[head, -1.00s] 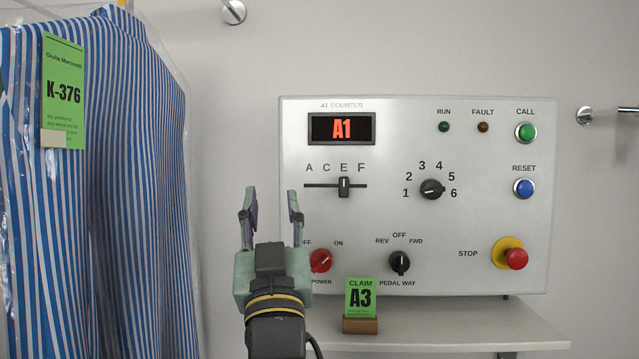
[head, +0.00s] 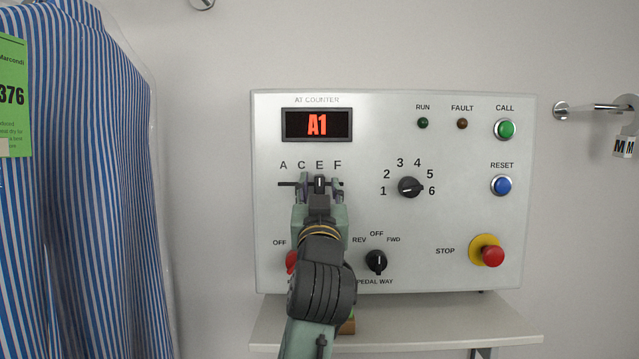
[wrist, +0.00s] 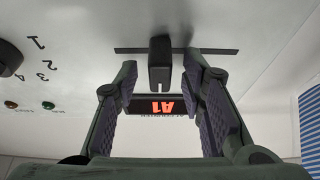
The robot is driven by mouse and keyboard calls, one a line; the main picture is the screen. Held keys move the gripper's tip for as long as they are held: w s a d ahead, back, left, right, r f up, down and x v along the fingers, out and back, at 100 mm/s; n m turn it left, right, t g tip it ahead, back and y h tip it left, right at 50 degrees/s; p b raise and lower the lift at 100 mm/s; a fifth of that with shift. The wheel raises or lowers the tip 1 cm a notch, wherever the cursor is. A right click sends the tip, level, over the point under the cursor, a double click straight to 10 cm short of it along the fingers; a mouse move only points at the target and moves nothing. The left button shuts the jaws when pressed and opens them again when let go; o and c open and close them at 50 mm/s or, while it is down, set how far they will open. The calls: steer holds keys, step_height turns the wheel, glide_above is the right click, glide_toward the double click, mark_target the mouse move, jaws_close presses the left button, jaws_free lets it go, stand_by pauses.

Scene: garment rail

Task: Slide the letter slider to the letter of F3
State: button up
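The letter slider (head: 319,182) is a small dark knob on a horizontal slot, below the letters A, C, E and F. It stands at E in the head view. In the wrist view the slider knob (wrist: 160,62) shows upside down relative to the panel print, between my fingertips. My gripper (head: 319,188) is open, with one finger on each side of the knob. Gaps show between the knob and both fingers in the wrist view (wrist: 160,70). The display (head: 317,125) reads A1 in red.
The numbered dial (head: 410,187) is right of the slider. The pedal way knob (head: 376,262) and red power knob (head: 291,262) are lower, the latter partly hidden by my arm. A shelf (head: 450,325) juts out below the panel. A bagged striped garment (head: 85,190) hangs at left.

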steer(key=shift+w+r, duration=0.1)
steer(key=shift+w, duration=0.15)
steer(key=shift+c, duration=0.6)
jaws_close()
